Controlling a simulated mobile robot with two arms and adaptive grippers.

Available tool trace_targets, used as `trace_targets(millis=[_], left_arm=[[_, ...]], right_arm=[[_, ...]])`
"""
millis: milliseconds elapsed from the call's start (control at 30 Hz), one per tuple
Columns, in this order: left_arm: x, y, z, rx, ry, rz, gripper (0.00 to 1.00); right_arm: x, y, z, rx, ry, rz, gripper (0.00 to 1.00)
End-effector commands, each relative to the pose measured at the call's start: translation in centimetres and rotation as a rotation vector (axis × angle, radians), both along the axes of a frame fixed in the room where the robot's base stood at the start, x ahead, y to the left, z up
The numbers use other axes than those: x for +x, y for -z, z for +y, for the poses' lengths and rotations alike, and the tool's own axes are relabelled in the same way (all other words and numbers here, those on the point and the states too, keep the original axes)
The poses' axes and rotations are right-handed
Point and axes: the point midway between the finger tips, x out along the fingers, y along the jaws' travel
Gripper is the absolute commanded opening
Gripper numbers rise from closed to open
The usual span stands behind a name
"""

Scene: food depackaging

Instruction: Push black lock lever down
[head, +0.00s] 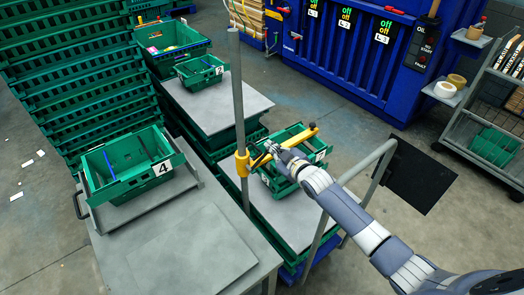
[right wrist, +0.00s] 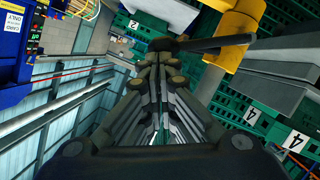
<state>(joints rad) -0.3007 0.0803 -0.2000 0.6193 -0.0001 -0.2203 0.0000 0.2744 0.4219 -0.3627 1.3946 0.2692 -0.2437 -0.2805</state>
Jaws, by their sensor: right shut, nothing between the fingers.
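The black lock lever (right wrist: 212,42) sticks out sideways from a yellow clamp (right wrist: 242,28) in the right wrist view. In the head view the lever (head: 260,160) is small and sits beside the yellow clamp (head: 242,163) on a grey upright pole (head: 237,90). My right gripper (head: 273,148) reaches in from the lower right to the lever. In the wrist view its shut, empty fingertips (right wrist: 168,60) are right at the lever's free end. Whether they touch it I cannot tell. My left gripper is not in view.
A yellow bar (head: 303,137) runs out from the pole over a green crate (head: 318,158). Crate number 4 (head: 108,190) stands on the grey table (head: 200,255) at left. A grey rail with a black panel (head: 420,172) stands right of my arm.

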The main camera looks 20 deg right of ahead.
Motion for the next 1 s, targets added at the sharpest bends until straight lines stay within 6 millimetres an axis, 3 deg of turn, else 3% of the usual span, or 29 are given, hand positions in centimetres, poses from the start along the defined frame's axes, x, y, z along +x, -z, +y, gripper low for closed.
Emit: trace_targets(millis=[467,800,1000], left_arm=[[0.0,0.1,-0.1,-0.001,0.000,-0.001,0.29],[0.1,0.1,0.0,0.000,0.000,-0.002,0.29],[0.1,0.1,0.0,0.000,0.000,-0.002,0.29]], right_arm=[[0.1,-0.5,-0.1,-0.002,-0.001,-0.004,0.00],[0.1,-6.6,-0.1,-0.003,-0.002,-0.006,0.00],[0.1,-9.2,-0.1,-0.002,-0.002,-0.004,0.00]])
